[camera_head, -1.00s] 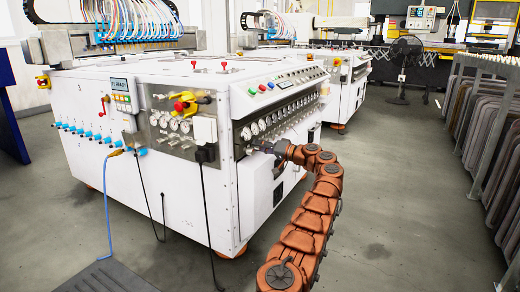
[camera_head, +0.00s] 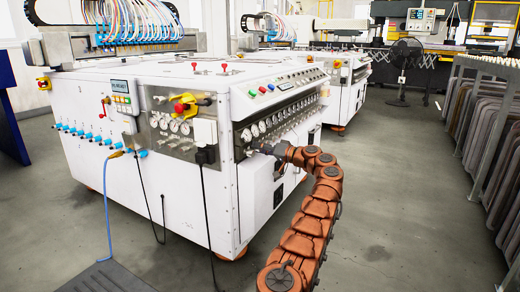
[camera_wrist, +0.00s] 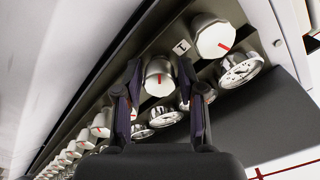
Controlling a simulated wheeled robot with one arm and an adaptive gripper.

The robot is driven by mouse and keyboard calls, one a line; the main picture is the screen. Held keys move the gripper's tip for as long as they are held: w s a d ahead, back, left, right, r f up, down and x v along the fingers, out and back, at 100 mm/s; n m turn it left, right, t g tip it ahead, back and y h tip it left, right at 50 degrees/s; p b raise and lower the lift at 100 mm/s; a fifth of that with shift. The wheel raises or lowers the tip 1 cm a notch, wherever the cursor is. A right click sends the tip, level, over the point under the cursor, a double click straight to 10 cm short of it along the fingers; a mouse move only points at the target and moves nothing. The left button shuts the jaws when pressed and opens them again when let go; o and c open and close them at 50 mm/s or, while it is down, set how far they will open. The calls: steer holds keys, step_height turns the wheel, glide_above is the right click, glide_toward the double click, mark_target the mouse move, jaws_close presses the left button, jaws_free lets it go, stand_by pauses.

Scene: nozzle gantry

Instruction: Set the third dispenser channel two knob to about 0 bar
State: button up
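In the wrist view a silver knob (camera_wrist: 158,84) with a red mark stands between the two fingertips of my gripper (camera_wrist: 160,70). The fingers are apart, one on each side of the knob; slim gaps seem to show, but contact is hard to judge. A larger silver knob (camera_wrist: 212,40) beside a small label (camera_wrist: 181,46) is the nearest in the row, so the knob between my fingers is second from this end. Round gauges (camera_wrist: 240,70) sit beside the knobs. In the head view my gripper (camera_head: 266,149) is at the near end of the gauge panel (camera_head: 290,118); the knob there is hidden.
The white dispenser machine (camera_head: 170,85) fills the left and middle. More knobs (camera_wrist: 101,122) run on down the row, close to my left finger. A second white machine (camera_head: 345,92) stands behind. Grey floor (camera_head: 390,190) is open to the right, before a rack (camera_head: 490,120).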

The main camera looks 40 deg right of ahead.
steer(key=v, duration=1.2)
stand_by(0.6)
